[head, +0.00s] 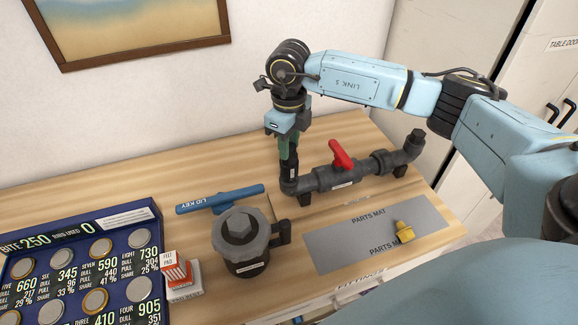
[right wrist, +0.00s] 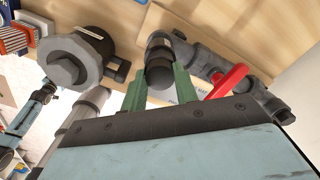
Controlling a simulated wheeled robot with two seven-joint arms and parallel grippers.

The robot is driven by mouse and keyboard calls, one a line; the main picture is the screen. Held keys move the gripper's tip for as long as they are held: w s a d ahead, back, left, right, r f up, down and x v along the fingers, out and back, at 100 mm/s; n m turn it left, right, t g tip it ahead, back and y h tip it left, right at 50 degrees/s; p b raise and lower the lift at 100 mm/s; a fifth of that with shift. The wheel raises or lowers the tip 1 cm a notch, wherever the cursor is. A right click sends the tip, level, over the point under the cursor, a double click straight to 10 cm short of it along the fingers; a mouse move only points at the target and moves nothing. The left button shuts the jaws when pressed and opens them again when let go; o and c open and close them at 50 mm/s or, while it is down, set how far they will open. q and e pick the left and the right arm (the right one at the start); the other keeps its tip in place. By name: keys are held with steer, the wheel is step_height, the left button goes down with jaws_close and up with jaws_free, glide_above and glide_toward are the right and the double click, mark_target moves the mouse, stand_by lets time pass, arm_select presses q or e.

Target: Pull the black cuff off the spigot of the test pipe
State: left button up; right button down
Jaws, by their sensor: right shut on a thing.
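The grey test pipe (head: 325,180) lies along the bench's right half, with a red valve lever (head: 341,154). At its left end an elbow (head: 290,187) turns upward. My right gripper (head: 289,158) points down over this end, its green fingers shut on the black cuff (head: 292,171). In the right wrist view the cuff (right wrist: 159,72) sits between the two fingertips (right wrist: 159,84). The cuff is in line with the upturned end; the fingers and cuff hide the spigot, so I cannot tell how far it is seated. My left gripper does not show in the head view.
A grey parts mat (head: 340,250) with a yellow fitting (head: 403,232) lies in front.

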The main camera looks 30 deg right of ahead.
steer(key=shift+r+p, duration=1.3)
steer(key=shift+r, duration=0.95)
